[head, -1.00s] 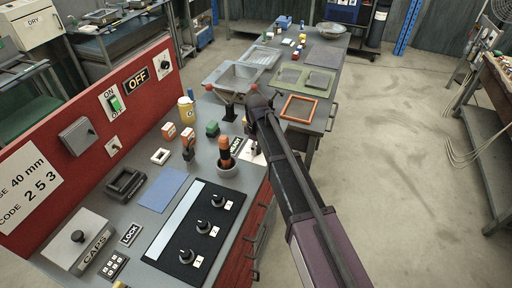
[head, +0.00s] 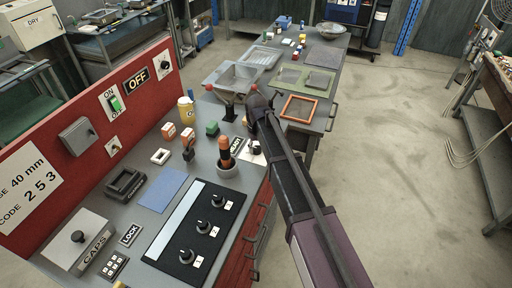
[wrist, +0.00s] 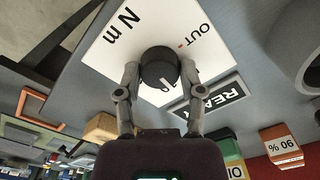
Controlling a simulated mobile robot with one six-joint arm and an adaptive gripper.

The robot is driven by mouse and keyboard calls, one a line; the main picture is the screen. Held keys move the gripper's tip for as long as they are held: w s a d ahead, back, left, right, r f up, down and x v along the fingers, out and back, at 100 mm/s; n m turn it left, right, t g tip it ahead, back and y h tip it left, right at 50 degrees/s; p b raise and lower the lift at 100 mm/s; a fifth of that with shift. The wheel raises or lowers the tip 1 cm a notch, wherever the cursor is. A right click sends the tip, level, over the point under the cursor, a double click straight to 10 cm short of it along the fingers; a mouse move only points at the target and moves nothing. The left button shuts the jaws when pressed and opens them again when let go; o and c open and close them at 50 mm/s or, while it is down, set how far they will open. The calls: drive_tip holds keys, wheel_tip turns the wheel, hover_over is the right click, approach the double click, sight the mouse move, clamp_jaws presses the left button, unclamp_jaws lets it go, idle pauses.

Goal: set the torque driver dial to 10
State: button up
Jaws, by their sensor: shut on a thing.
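The torque driver dial (wrist: 158,68) is a round black knob on a white plate (wrist: 112,60) marked "N m" and "OUT". It has a white pointer line, which points toward the lower right in the wrist view. A small red mark lies on the plate near "OUT". My gripper (wrist: 160,75) has a finger on each side of the knob and is shut on it. Any scale numbers on the plate are hidden or out of view. In the head view the white plate (head: 257,158) is partly covered by my arm.
A "READY" label (wrist: 212,97) lies beside the plate. An orange-handled driver (head: 225,150) stands in a grey holder left of it. A black panel with several knobs (head: 197,232) is nearer. Small boxes (head: 169,131) stand to the left.

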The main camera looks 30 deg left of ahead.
drive_tip(key=shift+s+d+m, duration=0.1)
drive_tip(key=shift+m, duration=2.2)
drive_tip(key=o, duration=1.2)
drive_tip(key=shift+c, duration=0.2)
